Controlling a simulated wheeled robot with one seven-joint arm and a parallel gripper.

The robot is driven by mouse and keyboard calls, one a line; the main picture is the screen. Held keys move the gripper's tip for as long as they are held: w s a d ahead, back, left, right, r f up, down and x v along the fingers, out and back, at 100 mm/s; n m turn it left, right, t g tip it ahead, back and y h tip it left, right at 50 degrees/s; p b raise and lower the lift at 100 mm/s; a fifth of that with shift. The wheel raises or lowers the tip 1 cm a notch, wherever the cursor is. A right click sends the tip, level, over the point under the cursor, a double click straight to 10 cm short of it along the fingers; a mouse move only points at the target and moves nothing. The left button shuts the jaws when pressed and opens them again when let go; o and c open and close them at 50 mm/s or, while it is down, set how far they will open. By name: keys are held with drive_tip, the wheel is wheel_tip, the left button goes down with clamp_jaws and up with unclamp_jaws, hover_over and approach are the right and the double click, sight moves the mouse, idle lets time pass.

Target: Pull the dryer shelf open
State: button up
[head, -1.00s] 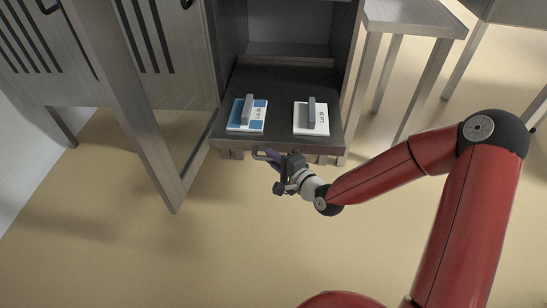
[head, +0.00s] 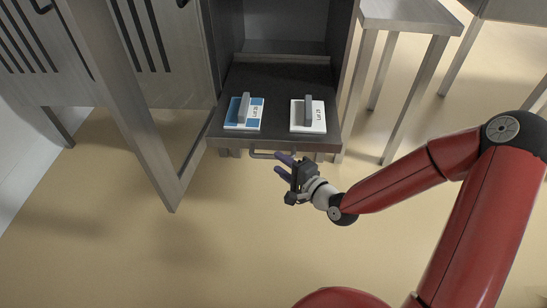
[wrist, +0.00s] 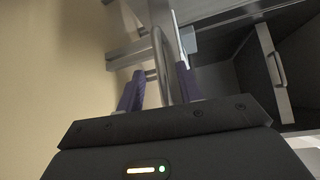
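The dryer shelf (head: 272,122) is a dark tray sticking out of the front of the grey cabinet. Its metal bar handle (head: 262,155) runs along the front edge and shows as a curved bar in the wrist view (wrist: 161,62). My gripper (head: 281,164) is open at the right end of the handle, its two purple fingers spread apart. In the wrist view the bar appears between the fingers (wrist: 158,85); I see neither finger pressed on it. A blue-and-white plate (head: 256,124) and a white plate (head: 318,126), each with a grey grip block, sit on the shelf.
The cabinet's framed door (head: 160,165) stands open to the left of the shelf. A grey table (head: 410,15) stands to the right, its legs near the cabinet. The beige floor in front of the shelf is clear apart from my arm.

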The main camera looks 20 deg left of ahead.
drive_tip(key=shift+v, duration=1.45)
drive_tip(key=d+r+n+h+p, duration=0.1)
drive_tip(key=d+r+n+h, duration=0.1)
drive_tip(key=d+h, duration=0.3)
drive_tip(key=w+d+r+n+g+h+p, duration=0.1)
drive_tip(key=d+r+n+h, duration=0.2)
drive_tip(key=d, duration=0.4)
drive_tip(key=d+r+n+h+p, duration=0.1)
drive_tip(key=d+r+n+h, duration=0.1)
drive_tip(key=d+h, duration=0.35)
drive_tip(key=s+d+r+g, duration=0.1)
drive_tip(key=s+d+r, duration=0.3)
drive_tip(key=s+r, duration=0.4)
drive_tip(key=s+d+r+p, duration=0.1)
drive_tip(key=s+d+r, duration=0.4)
drive_tip(key=s+r, duration=0.3)
drive_tip(key=shift+s+d+r+n+g+p, duration=0.15)
drive_tip(key=shift+s+r+n+g+p, duration=0.2)
drive_tip(key=shift+s, duration=0.75)
